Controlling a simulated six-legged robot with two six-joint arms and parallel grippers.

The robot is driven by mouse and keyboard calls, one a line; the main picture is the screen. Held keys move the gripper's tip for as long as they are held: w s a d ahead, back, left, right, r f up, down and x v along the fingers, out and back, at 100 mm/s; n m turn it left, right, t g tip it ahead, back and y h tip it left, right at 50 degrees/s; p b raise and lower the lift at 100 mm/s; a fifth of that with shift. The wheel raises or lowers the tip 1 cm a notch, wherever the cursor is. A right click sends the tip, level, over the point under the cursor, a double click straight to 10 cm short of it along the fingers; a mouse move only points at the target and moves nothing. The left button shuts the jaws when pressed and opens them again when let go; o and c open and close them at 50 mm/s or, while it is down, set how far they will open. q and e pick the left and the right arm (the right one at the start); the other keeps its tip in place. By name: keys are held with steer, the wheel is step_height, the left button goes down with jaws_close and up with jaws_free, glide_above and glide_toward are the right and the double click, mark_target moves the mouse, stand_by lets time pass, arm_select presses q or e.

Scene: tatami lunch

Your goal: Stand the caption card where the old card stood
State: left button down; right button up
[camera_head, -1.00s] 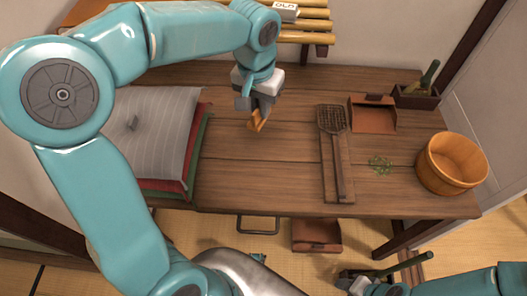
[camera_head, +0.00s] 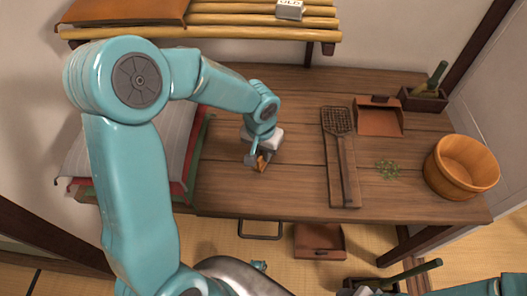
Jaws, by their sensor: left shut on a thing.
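My left gripper (camera_head: 261,163) is over the middle-left of the wooden table (camera_head: 230,200), pointing down. It is shut on a small orange-brown thing (camera_head: 263,160), mostly hidden by the fingers; I cannot tell whether this is the caption card or whether it touches the table. A small white block with dark lettering, seemingly "OLD" (camera_head: 289,10), sits on the slatted rack at the top. My right gripper is not in view; only a bit of teal arm shows at the bottom right edge.
A cushion stack (camera_head: 188,150) is at left, partly behind my arm. The rack (camera_head: 220,32) overhangs the back.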

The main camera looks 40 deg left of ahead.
arm_select(q)
steer(key=shift+s, duration=0.1)
steer(key=shift+f, duration=0.15)
steer(key=c, duration=1.1)
jaws_free()
steer(key=shift+c, duration=0.2)
steer(key=shift+r, duration=0.2)
